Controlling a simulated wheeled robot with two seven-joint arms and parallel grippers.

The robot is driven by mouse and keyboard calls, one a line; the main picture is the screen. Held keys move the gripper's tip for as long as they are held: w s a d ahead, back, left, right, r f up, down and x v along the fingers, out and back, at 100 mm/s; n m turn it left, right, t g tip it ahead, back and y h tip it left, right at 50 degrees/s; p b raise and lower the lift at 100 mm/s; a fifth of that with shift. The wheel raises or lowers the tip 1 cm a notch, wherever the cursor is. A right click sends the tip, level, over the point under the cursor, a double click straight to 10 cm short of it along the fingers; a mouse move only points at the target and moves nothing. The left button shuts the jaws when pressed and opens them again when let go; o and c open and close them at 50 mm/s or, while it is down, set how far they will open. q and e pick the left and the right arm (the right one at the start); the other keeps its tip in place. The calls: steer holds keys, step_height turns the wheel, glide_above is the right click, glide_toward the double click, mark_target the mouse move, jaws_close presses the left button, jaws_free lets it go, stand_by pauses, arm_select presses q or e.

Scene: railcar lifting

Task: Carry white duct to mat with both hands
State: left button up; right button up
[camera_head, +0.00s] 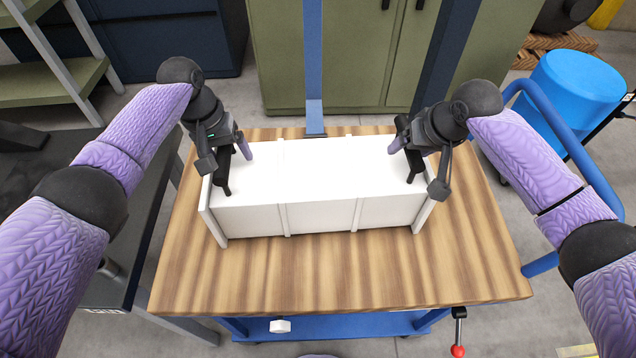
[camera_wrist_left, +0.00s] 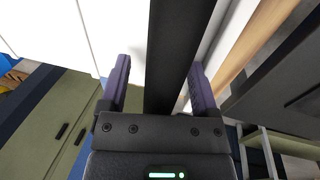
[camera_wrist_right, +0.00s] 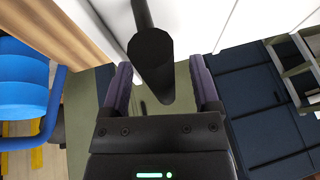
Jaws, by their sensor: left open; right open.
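The white duct (camera_head: 315,180) is a long ribbed box lying on the wooden top of a blue cart, with a black bar handle near each end. My left gripper (camera_head: 236,158) is over the duct's left end; in the left wrist view its open fingers straddle the left black handle (camera_wrist_left: 175,60). My right gripper (camera_head: 405,155) is over the right end; in the right wrist view the right black handle (camera_wrist_right: 150,60) shows between its open fingers. Contact with the handles cannot be told. I cannot make out a mat in any view.
The wooden cart top (camera_head: 340,280) is clear in front of the duct. A blue post (camera_head: 313,60) rises behind it. A dark table (camera_head: 50,165) stands at left, a blue drum (camera_head: 575,95) at right, and green cabinets (camera_head: 350,60) behind.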

arm_select(q)
steer(key=shift+f, duration=0.15)
arm_select(e)
steer(key=shift+f, duration=0.1)
arm_select(q)
jaws_close()
arm_select(e)
jaws_close()
steer(key=shift+w, duration=0.1)
stand_by(0.9)
